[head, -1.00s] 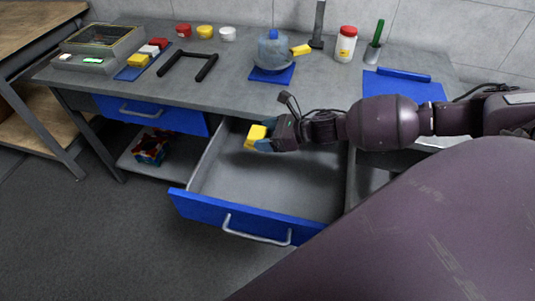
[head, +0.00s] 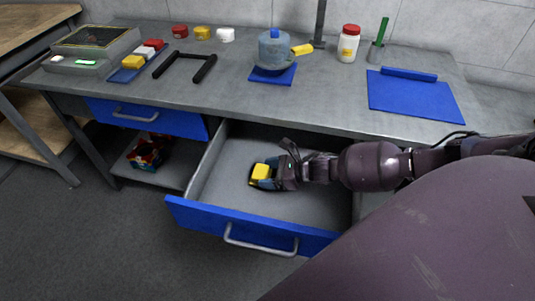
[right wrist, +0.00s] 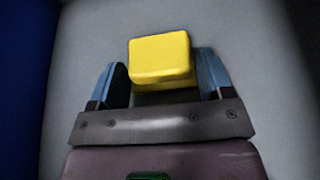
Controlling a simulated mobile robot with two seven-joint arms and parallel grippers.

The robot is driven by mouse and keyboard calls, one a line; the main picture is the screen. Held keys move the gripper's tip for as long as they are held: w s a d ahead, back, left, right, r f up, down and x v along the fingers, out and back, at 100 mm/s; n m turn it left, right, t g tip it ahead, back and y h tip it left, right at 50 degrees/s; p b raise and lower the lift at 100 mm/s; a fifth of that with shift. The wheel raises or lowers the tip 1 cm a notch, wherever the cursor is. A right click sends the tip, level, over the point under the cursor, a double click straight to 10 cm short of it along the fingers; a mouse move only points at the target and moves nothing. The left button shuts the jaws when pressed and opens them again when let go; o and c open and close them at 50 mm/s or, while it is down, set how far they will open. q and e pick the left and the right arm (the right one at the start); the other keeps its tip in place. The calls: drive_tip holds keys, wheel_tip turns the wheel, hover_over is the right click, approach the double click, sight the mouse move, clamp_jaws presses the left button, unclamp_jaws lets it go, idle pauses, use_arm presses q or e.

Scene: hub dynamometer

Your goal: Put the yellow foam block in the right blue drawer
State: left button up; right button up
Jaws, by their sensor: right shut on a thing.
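The right blue drawer (head: 260,228) is pulled open, its grey inside showing. My right gripper (head: 261,173) is inside the drawer's outline, low over its floor. It is shut on the yellow foam block (head: 259,172). In the right wrist view the yellow block (right wrist: 160,57) sits between the two blue fingers of my gripper (right wrist: 165,80), with the grey drawer floor behind it. I cannot tell whether the block touches the floor. My left gripper is not in view.
The left blue drawer (head: 147,116) is shut. Most of the open drawer's floor is clear.

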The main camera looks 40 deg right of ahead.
drive_tip(key=shift+f, duration=0.3)
drive_tip(key=shift+r, duration=0.1)
drive_tip(key=shift+f, duration=0.25)
drive_tip(key=o, duration=0.9)
drive_tip(key=shift+o, duration=0.2)
